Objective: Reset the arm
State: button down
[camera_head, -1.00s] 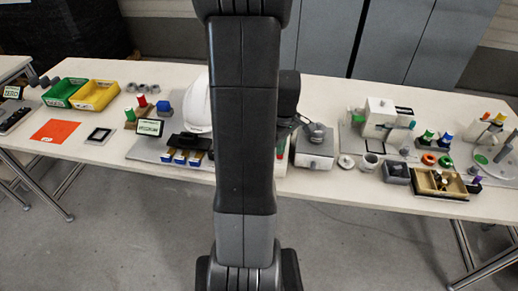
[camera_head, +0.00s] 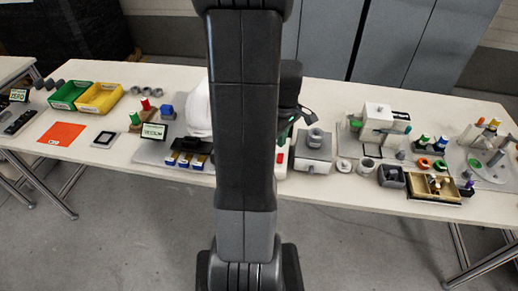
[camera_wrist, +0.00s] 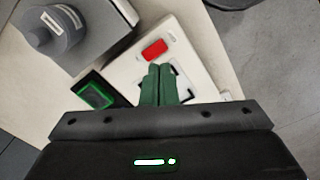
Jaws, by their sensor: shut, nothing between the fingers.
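My gripper (camera_wrist: 159,84) shows in the wrist view with its two green fingers pressed together and nothing between them. It points at a white panel (camera_wrist: 192,62) with a red button or block (camera_wrist: 155,49) on it, and I cannot tell the gap below the fingertips. In the head view my arm stands upright across the middle and hides most of the gripper. The white helmet shell (camera_head: 199,108) is partly hidden behind my arm, on the table to its left.
The long white table (camera_head: 330,190) carries a green bin (camera_head: 68,94), a yellow bin (camera_head: 100,99), a grey box with a round knob (camera_head: 313,148), a white machine (camera_head: 378,122) and a wooden tray (camera_head: 433,188). Bare floor lies in front.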

jog(key=shift+f, duration=0.1)
notch_tip(320, 180, down, 7)
jog(key=b, duration=0.5)
jog(key=shift+b, duration=0.3)
